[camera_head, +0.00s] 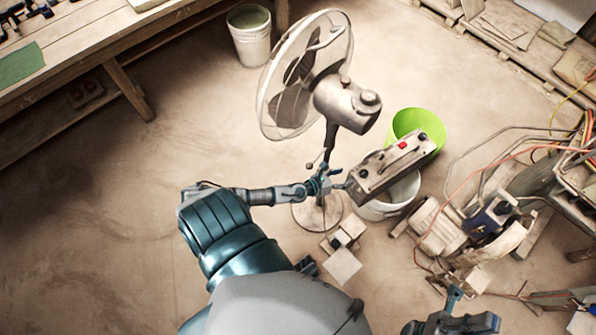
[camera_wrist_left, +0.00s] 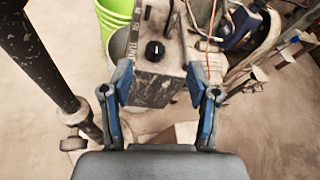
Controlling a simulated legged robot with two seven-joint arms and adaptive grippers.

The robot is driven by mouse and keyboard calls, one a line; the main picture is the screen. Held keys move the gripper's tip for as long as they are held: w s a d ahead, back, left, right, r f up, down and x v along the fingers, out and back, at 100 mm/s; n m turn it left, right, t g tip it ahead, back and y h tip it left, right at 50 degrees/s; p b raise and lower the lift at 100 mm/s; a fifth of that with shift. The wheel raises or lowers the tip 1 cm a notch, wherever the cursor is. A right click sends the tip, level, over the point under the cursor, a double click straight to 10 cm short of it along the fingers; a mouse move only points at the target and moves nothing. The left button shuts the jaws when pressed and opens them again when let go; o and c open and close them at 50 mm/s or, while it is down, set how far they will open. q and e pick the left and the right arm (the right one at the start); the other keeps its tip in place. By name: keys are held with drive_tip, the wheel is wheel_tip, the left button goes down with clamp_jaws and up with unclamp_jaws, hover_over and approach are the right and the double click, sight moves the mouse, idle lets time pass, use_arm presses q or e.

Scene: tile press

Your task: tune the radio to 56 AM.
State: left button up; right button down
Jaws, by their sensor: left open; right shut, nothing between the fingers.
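The radio (camera_head: 378,172) is a worn grey-beige box with a red part, a dark handle or slot and small dark knobs on top. It also shows in the left wrist view (camera_wrist_left: 152,90), where a black round knob (camera_wrist_left: 154,51) sits on its near end. My left gripper (camera_head: 338,185) is at the radio's left end. In the wrist view its two blue fingers (camera_wrist_left: 160,72) are apart, one on either side of the knob end, with nothing held. My right gripper (camera_head: 454,296) is low at the right, shut and empty, away from the radio. The tuning reading is not legible.
A standing fan (camera_head: 345,105) is close behind my left gripper. A green bucket (camera_head: 432,122) and a white bucket (camera_head: 405,192) are by the radio. Machinery with cables (camera_head: 485,220) fills the right. A workbench (camera_head: 70,60) is at upper left. Floor at left is clear.

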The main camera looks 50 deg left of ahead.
use_arm(q)
drive_tip(key=s+d+f+n+g+y+p, duration=0.2)
drive_tip(key=s+f+n+g, duration=0.3)
drive_tip(key=s+f+n, duration=0.3)
drive_tip(key=s+d+f+n+g+y+p, duration=0.2)
drive_tip(key=s+f+n+g, duration=0.3)
drive_tip(key=s+n, duration=1)
drive_tip(key=shift+s+d+f+n, duration=0.25)
drive_tip(key=shift+f+n, duration=1.3)
drive_tip(key=shift+n, duration=1.85)
drive_tip(key=shift+a, duration=0.1)
